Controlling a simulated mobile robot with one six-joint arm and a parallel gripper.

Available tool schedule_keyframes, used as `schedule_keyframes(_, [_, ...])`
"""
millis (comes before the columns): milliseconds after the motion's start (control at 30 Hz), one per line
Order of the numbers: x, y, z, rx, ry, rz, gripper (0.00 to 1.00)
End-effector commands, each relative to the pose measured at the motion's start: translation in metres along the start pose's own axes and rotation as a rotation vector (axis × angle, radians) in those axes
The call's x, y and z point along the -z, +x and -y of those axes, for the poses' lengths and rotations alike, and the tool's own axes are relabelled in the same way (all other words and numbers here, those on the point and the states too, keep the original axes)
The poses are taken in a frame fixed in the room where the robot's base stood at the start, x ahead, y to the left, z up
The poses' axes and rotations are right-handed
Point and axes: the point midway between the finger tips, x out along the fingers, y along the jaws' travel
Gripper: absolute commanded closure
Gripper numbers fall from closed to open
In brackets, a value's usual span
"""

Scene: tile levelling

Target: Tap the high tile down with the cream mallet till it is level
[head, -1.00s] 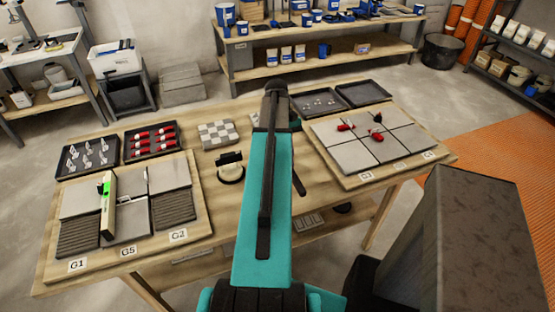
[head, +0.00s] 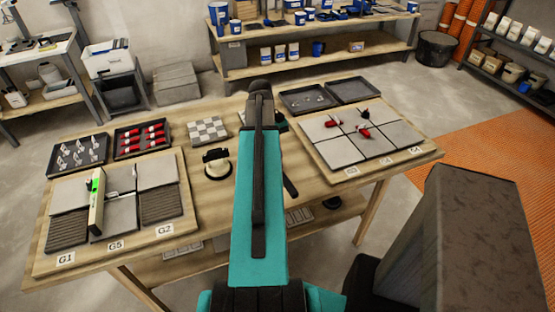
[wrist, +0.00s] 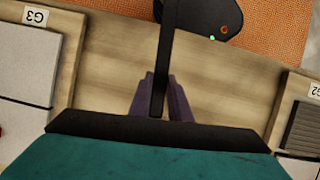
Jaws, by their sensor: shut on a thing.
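My gripper (wrist: 163,102) is shut on a thin black handle (wrist: 168,45) in the wrist view. The head of the held tool is hidden, so I cannot see whether it is cream. In the head view my teal arm hides the gripper, and a black rod end (head: 290,186) pokes out beside it. A left board (head: 190,215) carries grey tiles (head: 115,214) and ribbed dark patches, with labels G1, G5 and G2. A level (head: 97,205) with a green vial lies on it. I cannot tell which tile is high.
A right board (head: 420,158) holds grey tiles with red and black items on them. Trays (head: 112,152) stand behind the left board. Bare wood (wrist: 110,60) lies between the boards.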

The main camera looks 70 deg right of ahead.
Motion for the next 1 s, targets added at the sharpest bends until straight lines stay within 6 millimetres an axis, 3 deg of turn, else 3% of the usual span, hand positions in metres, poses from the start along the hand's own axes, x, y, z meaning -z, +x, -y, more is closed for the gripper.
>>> schedule_keyframes(267, [-0.005,-0.006,0.048,-0.045,-0.107,0.0,1.0])
schedule_keyframes(1000, [-0.015,-0.027,0.217,-0.205,-0.492,-0.001,1.0])
